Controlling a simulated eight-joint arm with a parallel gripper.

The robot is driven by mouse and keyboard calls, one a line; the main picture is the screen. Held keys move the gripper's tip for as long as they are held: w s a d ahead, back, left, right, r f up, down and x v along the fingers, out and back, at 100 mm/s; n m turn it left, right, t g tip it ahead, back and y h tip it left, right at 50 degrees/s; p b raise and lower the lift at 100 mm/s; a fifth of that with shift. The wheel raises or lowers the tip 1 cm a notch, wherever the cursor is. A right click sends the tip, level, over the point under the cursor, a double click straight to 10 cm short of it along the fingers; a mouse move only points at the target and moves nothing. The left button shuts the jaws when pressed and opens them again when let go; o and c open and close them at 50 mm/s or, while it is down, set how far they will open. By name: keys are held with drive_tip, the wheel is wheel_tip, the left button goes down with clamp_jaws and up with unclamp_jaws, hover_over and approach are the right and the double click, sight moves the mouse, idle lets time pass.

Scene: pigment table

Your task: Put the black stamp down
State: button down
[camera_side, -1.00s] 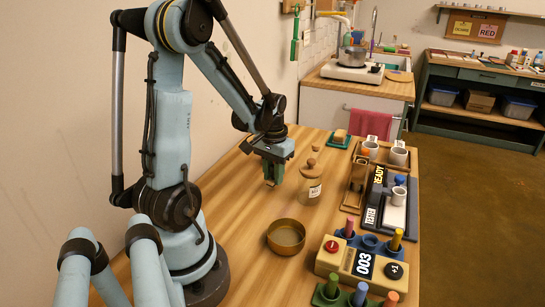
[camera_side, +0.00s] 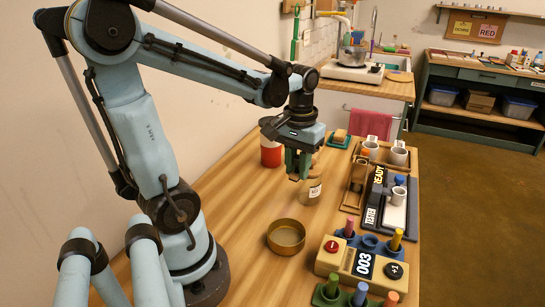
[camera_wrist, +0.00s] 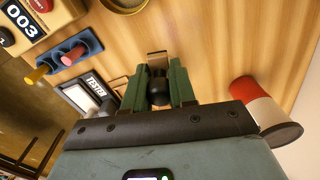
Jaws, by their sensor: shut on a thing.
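A red and white canister (camera_side: 270,152) stands behind my gripper. A brass bowl (camera_side: 286,237) stands nearer. The counter box (camera_side: 362,264) with 003 and the tester tray (camera_side: 394,212) are to the right. Bare wood shows between the bowl and the jar.

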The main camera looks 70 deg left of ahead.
drive_tip(key=s+a+n, duration=0.2)
drive_tip(key=s+a, duration=0.2)
drive_tip(key=a, duration=1.1)
hover_over(231, 169)
wheel_tip(231, 169, down, 6)
drive_tip(key=shift+w+d+f, duration=0.1)
drive_tip(key=shift+w+f, duration=0.05)
drive_tip(key=shift+f, duration=0.05)
drive_tip(key=shift+a+f, duration=0.2)
drive_tip(key=shift+f, duration=1.95)
drive_tip(key=shift+f, duration=0.1)
drive_tip(key=c, duration=0.9)
unclamp_jaws()
